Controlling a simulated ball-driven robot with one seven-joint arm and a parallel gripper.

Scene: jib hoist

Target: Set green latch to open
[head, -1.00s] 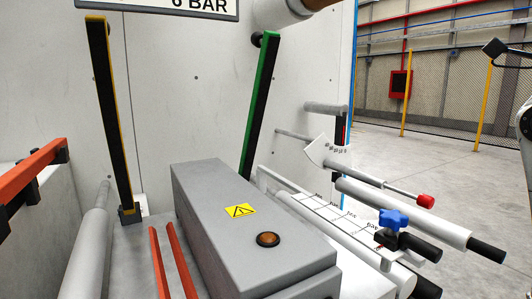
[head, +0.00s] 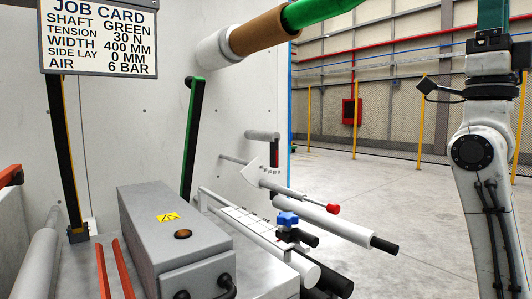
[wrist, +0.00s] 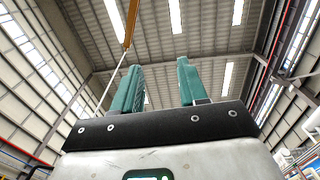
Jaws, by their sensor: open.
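No part is clearly marked as the green latch. A black bar with a green edge (head: 192,138) stands against the pale wall in the head view, leaning slightly, its top on a dark round mount; I cannot tell if it is the latch. A green cylinder (head: 315,10) on a brown roll (head: 258,34) enters at the top, partly cut off. My gripper (wrist: 160,64) is open and empty in the wrist view, with two teal fingers apart, pointing up toward the roof. In the head view my arm stands at the far right, well away from the green-edged bar.
A yellow-edged black bar (head: 61,150) stands at left below a job card (head: 100,38). A grey box (head: 165,240) with an amber button is in front. A white tube (head: 330,222), red-tipped rod and blue knob (head: 287,219) jut right. Open floor (head: 400,190) lies beyond.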

